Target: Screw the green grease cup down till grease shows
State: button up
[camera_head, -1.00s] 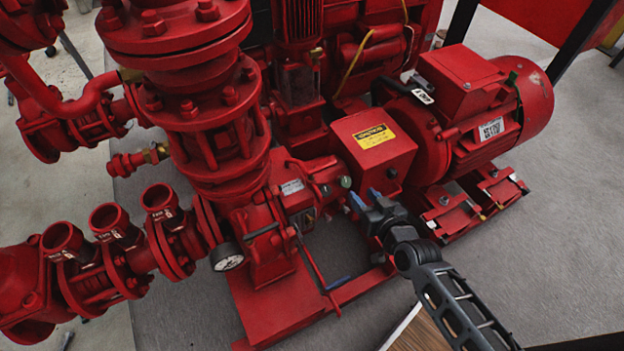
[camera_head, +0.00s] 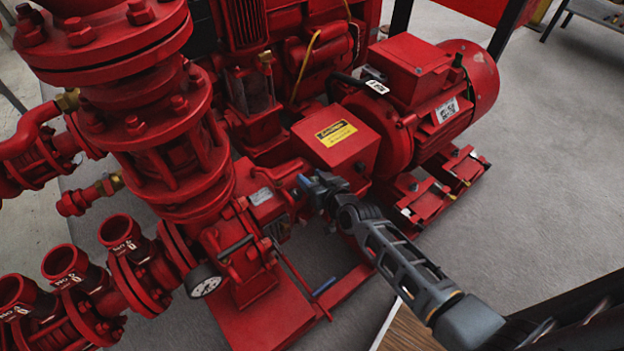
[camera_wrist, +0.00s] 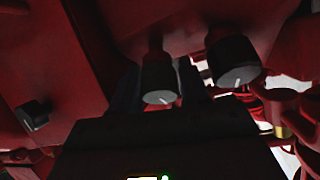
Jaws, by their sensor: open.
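My gripper (camera_head: 309,187) is at the pump's bearing housing (camera_head: 263,200), left of the red coupling guard. Its blue-tipped fingers are open. In the wrist view, a dark cap with a grey end face and a pale mark (camera_wrist: 160,84) sits between the two fingers; I cannot tell whether they touch it. A second, similar cap (camera_wrist: 235,62) stands to its right, outside the fingers. The dim light hides their colours, so I cannot tell which is the green grease cup. In the head view the gripper covers this spot. No grease is visible.
The red coupling guard (camera_head: 336,138) with a yellow label is close beside my gripper. The motor (camera_head: 430,90) stands to the right. A small dark knob (camera_wrist: 34,115) shows at the wrist view's left.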

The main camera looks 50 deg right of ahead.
jog(key=shift+c, duration=0.4)
jog(key=c, duration=0.6)
jog(key=shift+r+m+p, duration=0.2)
jog(key=shift+m+p, duration=0.1)
jog(key=shift+p, duration=0.55)
jog(key=m+p, duration=0.1)
jog(key=p, duration=0.1)
jog(key=shift+s+r+h+p, duration=0.1)
jog(key=shift+r+h+p, duration=0.05)
jog(key=shift+h+p, duration=0.15)
jog(key=m+g+p, duration=0.1)
jog(key=m+p, duration=0.1)
jog(key=p, duration=0.3)
jog(key=shift+d+r+h, duration=0.1)
jog(key=shift+h, duration=0.3)
jog(key=m+p, duration=0.1)
jog(key=p, duration=0.1)
jog(key=m+g+p, duration=0.1)
jog(key=m+p, duration=0.1)
jog(key=shift+f+m+h+p, duration=0.2)
jog(key=shift+m+h+p, duration=0.1)
jog(key=shift+h+p, duration=0.1)
jog(key=m+p, duration=0.1)
jog(key=m+g+p, duration=0.1)
jog(key=m, duration=0.1)
jog(key=f+m+g+p, duration=0.1)
jog(key=m, duration=0.1)
jog(key=shift+s+d, duration=0.1)
jog(key=shift+s, duration=0.15)
